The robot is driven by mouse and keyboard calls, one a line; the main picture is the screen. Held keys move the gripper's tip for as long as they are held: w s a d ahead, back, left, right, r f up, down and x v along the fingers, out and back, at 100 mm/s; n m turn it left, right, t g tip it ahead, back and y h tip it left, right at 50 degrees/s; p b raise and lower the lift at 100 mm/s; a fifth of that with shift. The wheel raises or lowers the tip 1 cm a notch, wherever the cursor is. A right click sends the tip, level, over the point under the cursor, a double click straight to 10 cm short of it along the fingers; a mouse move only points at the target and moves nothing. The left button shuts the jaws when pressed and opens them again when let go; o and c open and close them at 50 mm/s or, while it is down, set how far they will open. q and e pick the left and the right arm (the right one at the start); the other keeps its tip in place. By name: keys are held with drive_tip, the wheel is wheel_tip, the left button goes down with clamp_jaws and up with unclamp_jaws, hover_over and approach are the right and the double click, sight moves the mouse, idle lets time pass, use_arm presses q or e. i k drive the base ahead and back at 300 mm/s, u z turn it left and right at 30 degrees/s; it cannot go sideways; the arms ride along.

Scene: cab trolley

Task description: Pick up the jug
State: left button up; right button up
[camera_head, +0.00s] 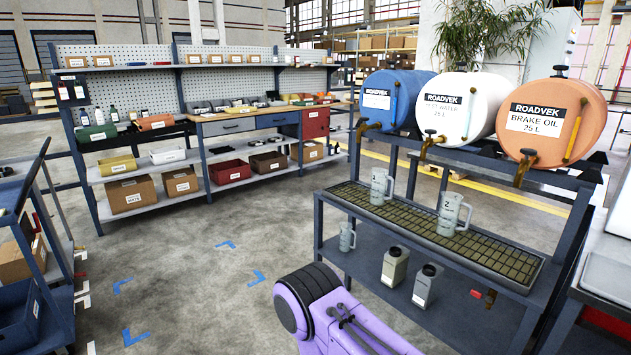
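Three grey, translucent jugs with handles show in the head view. A larger jug (446,215) with a dark mark stands upright on the grated drip tray (500,258) of the drum rack. Another jug (378,187) stands upright on the same tray, farther left, below the blue drum's tap. A smaller jug (346,238) stands on the shelf under the tray, at its left end. I cannot tell which of them the task means. Neither of my grippers is in view. A purple link of my arm enters at the bottom, right of the middle.
Blue (397,100), white (462,108) and orange (550,123) drums with brass taps lie above the tray. Two capped bottles (394,267) (424,287) stand on the lower shelf. A blue trolley (60,300) is at the left, a workbench (245,125) behind. The floor between is clear.

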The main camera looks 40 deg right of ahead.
sight(380, 176)
drive_tip(key=z, duration=0.2)
drive_tip(key=i, duration=1.35)
drive_tip(key=z, duration=1.25)
drive_tip(key=i, duration=0.9)
drive_tip(key=z, duration=0.9)
